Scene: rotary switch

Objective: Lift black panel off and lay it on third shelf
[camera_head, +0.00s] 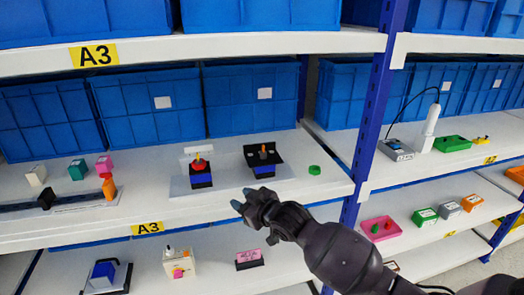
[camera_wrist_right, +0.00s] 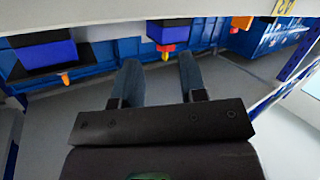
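The black panel (camera_head: 277,153) sits on top of a blue and black switch box, with an orange knob (camera_head: 263,151) standing up through it. The box stands on a pale plate on the shelf marked A3. In the right wrist view this switch box (camera_wrist_right: 45,54) appears upside down at the upper left, with its orange knob pointing down. My right gripper (camera_head: 241,200) is just in front of the shelf edge, below and left of the panel and apart from it. Its two fingers (camera_wrist_right: 160,80) are spread with nothing between them. My left gripper is not in view.
A similar box with a red knob (camera_head: 198,164) stands left of the panel. Blue bins (camera_head: 251,98) line the shelf back. A blue upright post (camera_head: 374,110) stands to the right. The lower shelf holds a pink box (camera_head: 249,256).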

